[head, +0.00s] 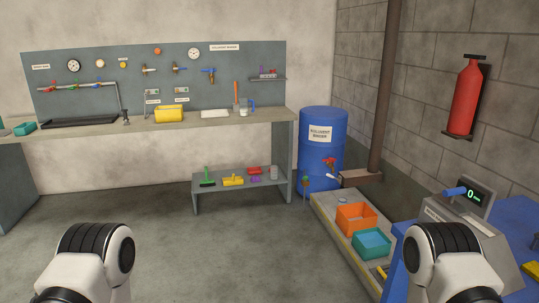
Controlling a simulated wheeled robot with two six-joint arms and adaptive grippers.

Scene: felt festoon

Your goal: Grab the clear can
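A small pale grey can-like cylinder (274,172) stands at the right end of the low shelf; it is too small to tell whether it is clear. A clear-looking container (243,110) with a blue part beside it stands on the workbench, near its right end. I cannot tell which of the two is the clear can. Only upper parts of my two arms show at the bottom left and bottom right. Neither gripper is in view.
The workbench (60,136) runs along the back wall, with a yellow container (169,115) on it. The low shelf (240,184) holds several tools. A blue drum (322,160), orange bin (357,218) and teal bin (371,243) stand at right. The middle floor is clear.

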